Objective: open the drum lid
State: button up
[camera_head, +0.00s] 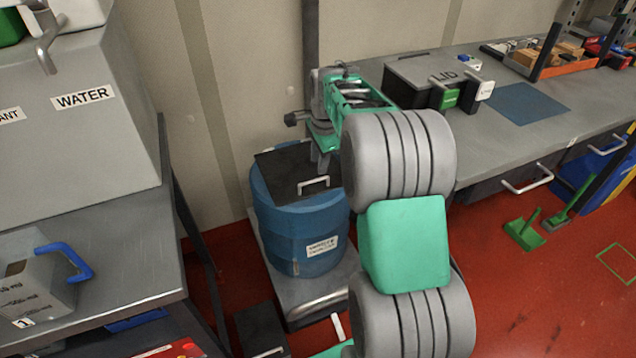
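A blue drum (301,232) with a label on its front stands on a grey base between the two benches. Its dark flat lid (276,168) lies on top and looks closed. A pale handle (314,182) is on the lid's near side. My gripper (322,164) hangs over the right part of the lid, just above and behind the handle in the picture. I cannot tell whether it touches the lid. The fingers are small and dark and partly lost against the lid, so their opening is unclear. My arm hides the area to the right of the drum.
A grey bench (90,240) with a water tank (80,110) and a blue-handled jug (40,270) stands at left. A green dustpan (525,232) lies on the open red floor at right.

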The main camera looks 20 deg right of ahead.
aim_at(317, 179)
jog(key=f, duration=0.3)
jog(key=w+f, duration=0.1)
jog(key=f, duration=0.2)
jog(key=shift+w+f, duration=0.1)
jog(key=shift+f, duration=0.1)
grip_shut()
dwell(1.1)
